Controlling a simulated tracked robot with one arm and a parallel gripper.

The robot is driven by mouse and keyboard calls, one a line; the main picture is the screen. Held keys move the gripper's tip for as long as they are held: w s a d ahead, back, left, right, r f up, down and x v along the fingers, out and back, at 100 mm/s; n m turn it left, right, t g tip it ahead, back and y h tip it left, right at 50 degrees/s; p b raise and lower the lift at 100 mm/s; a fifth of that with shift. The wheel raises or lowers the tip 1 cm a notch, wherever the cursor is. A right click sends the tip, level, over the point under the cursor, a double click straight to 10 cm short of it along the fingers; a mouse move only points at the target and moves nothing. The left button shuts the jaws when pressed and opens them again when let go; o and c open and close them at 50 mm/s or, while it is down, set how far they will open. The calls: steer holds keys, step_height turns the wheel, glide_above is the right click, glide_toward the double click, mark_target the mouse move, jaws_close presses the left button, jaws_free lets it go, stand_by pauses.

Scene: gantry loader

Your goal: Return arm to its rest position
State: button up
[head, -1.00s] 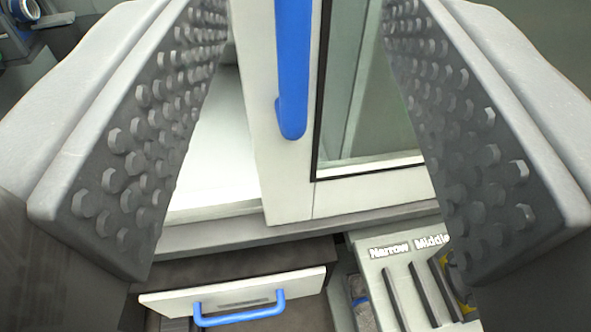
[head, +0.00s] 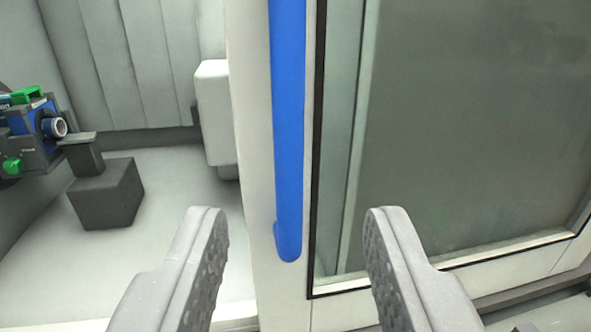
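My gripper (head: 296,225) is open and empty, its two grey studded fingers apart at the bottom of the head view. Ahead of it, between the fingers in the picture, is the vertical blue handle (head: 287,130) on the white-framed sliding door (head: 250,160). The fingers are not closed on the handle. The handle's upper end is cut off by the top of the picture.
Left of the door edge the cabinet is open, with a pale floor (head: 170,230). Inside are a blue and green machine part (head: 35,130), a dark block (head: 106,195) and a white box (head: 215,110). The door's glass pane (head: 470,130) fills the right.

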steer(key=w+a+r+g+h, duration=0.1)
steer(key=w+a+r, duration=0.15)
steer(key=a, duration=0.25)
steer(key=w+a+r+n+g, duration=0.1)
steer(key=w+a+r, duration=0.15)
steer(key=a, duration=0.25)
steer(key=w+a+r+g+h, duration=0.1)
steer(key=w+a+r, duration=0.1)
steer(key=a+r, duration=0.3)
steer(key=s+a+r+m+h, duration=0.1)
steer(key=s+a+r+h, duration=0.1)
steer(key=s+a+r, duration=0.7)
steer(key=s+a+y, duration=0.1)
steer(key=s+a, duration=0.2)
steer(key=s, duration=0.6)
steer(key=s+a+r+y, duration=0.1)
steer(key=s+a, duration=0.2)
steer(key=s, duration=0.7)
steer(key=s+a+r+y, duration=0.1)
steer(key=s+a, duration=0.3)
steer(key=s, duration=0.6)
steer(key=shift+s+m, duration=0.2)
steer(key=shift+m, duration=0.1)
